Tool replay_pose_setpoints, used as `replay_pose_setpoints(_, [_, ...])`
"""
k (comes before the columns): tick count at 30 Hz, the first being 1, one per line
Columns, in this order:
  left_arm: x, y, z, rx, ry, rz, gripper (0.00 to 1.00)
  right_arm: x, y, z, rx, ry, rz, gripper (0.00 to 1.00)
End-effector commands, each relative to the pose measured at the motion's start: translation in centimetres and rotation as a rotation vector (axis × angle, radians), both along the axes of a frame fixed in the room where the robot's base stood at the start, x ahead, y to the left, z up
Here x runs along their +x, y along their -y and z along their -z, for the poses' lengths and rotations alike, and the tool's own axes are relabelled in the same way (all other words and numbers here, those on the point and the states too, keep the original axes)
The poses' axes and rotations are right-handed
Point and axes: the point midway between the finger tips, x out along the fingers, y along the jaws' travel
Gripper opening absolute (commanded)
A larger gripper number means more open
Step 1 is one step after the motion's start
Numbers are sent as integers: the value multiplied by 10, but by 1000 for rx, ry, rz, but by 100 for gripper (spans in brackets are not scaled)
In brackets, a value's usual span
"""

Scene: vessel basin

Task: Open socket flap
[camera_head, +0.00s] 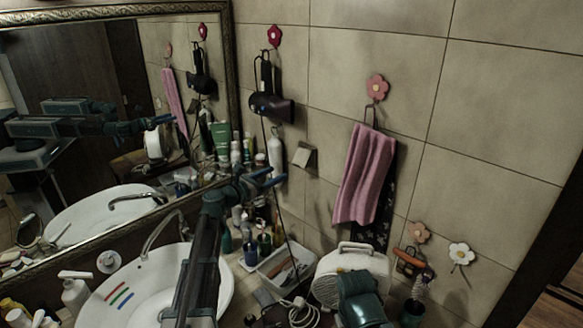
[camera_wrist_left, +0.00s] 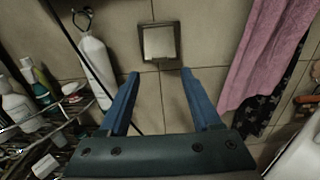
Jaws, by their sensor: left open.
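The wall socket (camera_head: 304,155) is a small square box on the tiled wall, right of the white bottle. In the left wrist view the socket (camera_wrist_left: 159,42) shows a dark frame around a paler plate, at top centre. I cannot tell surely how far its flap stands from the wall. My left gripper (camera_head: 273,177) is open and empty, lower and left of the socket in the head view. In the left wrist view its blue fingers (camera_wrist_left: 156,84) point up toward the socket, apart from it, with bare tile between them.
A hair dryer (camera_head: 270,104) hangs left of the socket, its cord running down past my left gripper. A pink towel (camera_head: 362,175) hangs to the right. Below are a basin (camera_head: 118,297) and a white bin (camera_head: 287,268).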

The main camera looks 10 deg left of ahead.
Motion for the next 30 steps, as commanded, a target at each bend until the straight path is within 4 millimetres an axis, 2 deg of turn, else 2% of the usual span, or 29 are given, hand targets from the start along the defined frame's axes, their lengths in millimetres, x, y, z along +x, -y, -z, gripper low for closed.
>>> replay_pose_setpoints(1, [13,6,0,0,0,3,65,0,0,0,0,0,0,50])
replay_pose_setpoints(3, [24,14,0,0,0,3,65,0,0,0,0,0,0,50])
replay_pose_setpoints(12, [61,39,0,1,-1,1,65,0,0,0,0,0,0,50])
replay_pose_setpoints(18, [70,46,0,1,-1,1,65,0,0,0,0,0,0,50])
replay_pose_setpoints(27, [70,47,0,1,-1,0,65,0,0,0,0,0,0,50])
replay_pose_setpoints(30, [70,47,0,1,-1,0,49,0,0,0,0,0,0,50])
